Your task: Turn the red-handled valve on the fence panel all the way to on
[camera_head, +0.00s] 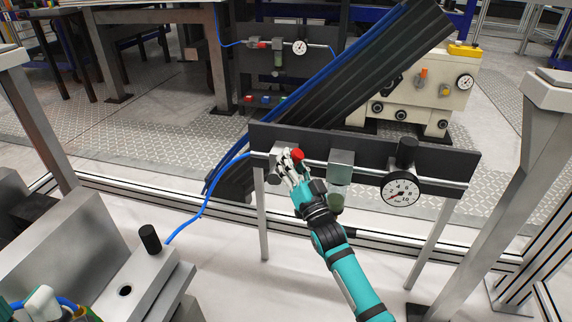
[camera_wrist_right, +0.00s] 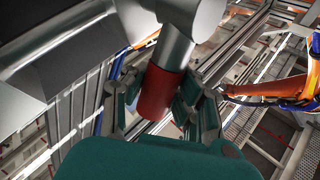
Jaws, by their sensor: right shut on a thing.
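The fence panel (camera_head: 330,149) is a dark bar on two posts, with a thin pipe along it. The valve's red handle (camera_head: 298,154) shows at the panel's left part, beside a silver block. My right gripper (camera_head: 290,165) is at this handle. In the right wrist view my right gripper (camera_wrist_right: 160,105) has its fingers on both sides of the red grip (camera_wrist_right: 157,92), shut on it. The grip's silver shaft (camera_wrist_right: 174,48) runs up to a round metal body. Fingers partly hide the valve in the head view.
A round gauge (camera_head: 400,191) hangs at the panel's right, under a black knob (camera_head: 406,152). A filter unit (camera_head: 340,167) sits mid-panel, close to my right forearm. A blue hose (camera_head: 196,216) runs in from the left. A grey machine block (camera_head: 137,270) stands at lower left.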

